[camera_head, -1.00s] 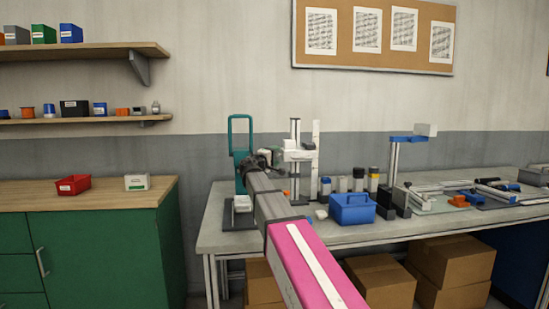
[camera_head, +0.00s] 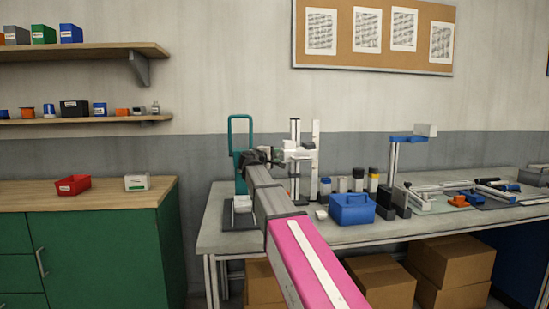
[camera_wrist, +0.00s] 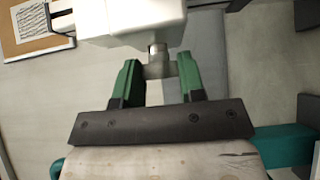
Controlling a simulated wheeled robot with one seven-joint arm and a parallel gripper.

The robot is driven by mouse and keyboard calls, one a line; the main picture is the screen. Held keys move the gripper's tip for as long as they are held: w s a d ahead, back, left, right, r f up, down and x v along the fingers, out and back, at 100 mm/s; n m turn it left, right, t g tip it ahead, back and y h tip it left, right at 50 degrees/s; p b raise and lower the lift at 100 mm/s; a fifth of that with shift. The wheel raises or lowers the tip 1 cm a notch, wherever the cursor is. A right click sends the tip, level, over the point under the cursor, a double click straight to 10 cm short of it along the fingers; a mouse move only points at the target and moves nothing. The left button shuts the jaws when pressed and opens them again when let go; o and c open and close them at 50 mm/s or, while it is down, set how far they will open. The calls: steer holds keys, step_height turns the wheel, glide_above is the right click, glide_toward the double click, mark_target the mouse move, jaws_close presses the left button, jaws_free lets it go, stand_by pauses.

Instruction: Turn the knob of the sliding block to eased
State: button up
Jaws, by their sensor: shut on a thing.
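The white sliding block (camera_wrist: 130,18) fills the top of the wrist view. Its small grey metal knob (camera_wrist: 157,62) sticks out towards me. My gripper (camera_wrist: 158,75) has green fingers on both sides of the knob and is shut on it. In the head view, the block (camera_head: 300,153) sits on an upright post on the grey bench, and my gripper (camera_head: 277,158) is at its left side. The knob is too small to make out there. I cannot read any mark showing the knob's setting.
A teal frame (camera_head: 232,135) stands just left of my gripper. A blue caddy (camera_head: 352,210) and several small bottles are to the right of the post. A stand with a blue arm (camera_head: 405,139) is farther right. Shelves hang at the left.

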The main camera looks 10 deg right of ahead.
steer(key=shift+w+r+n+g+y, duration=0.15)
steer(key=shift+n+g+y, duration=0.4)
steer(key=shift+n+g, duration=0.65)
steer(key=shift+w+r+n+g+y, duration=0.1)
steer(key=shift+r+n+g+y, duration=0.1)
steer(key=shift+n+g+y, duration=1)
steer(key=shift+w+r+n+g+h, duration=0.15)
steer(key=shift+n+g, duration=0.65)
steer(key=shift+g, duration=0.9)
steer(key=o, duration=0.9)
steer(key=shift+s, duration=0.1)
